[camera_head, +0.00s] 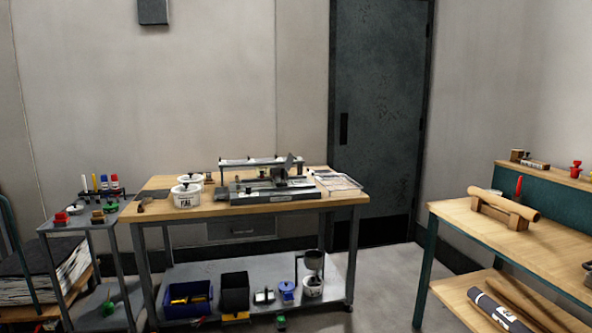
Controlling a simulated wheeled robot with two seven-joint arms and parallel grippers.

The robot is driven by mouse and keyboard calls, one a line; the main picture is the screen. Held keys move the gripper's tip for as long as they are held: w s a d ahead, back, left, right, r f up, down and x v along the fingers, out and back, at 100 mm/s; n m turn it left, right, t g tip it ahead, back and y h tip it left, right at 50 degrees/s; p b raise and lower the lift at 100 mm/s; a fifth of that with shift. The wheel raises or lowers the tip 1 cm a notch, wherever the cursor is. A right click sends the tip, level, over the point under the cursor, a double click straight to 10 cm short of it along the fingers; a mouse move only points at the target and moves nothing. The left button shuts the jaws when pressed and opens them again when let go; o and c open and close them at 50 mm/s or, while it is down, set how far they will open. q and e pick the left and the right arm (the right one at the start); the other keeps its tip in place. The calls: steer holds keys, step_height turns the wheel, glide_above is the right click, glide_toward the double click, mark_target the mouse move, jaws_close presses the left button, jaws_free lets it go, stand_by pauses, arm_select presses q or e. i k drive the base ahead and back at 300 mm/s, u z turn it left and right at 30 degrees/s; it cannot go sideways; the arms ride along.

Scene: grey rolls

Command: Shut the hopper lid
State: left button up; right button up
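A small grey funnel-shaped vessel (314,263), which looks like a hopper, hangs in a dark stand at the right of the workbench's lower shelf. A white tub (313,288) stands below it. The vessel is too small in view to tell whether its lid is open or shut. On the benchtop a grey machine (275,190) has a tilted plate (289,162) at its right; I cannot tell whether this is a lid. Neither of my grippers is in view.
The workbench (225,207) also holds white tubs (186,196). Its lower shelf carries a blue bin (188,301) and a black bin (235,293). A small cart (70,222) stands left, another wooden bench (548,232) right. Open floor (385,285) lies between the benches.

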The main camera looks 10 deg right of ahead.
mark_target(287, 164)
steer(key=z, duration=0.85)
steer(key=i, duration=0.4)
steer(key=z, duration=0.9)
steer(key=i, duration=1.55)
steer(key=u, duration=0.5)
steer(key=i, duration=1.1)
steer(key=u, duration=1.6)
steer(key=i, duration=0.3)
steer(key=u, duration=0.15)
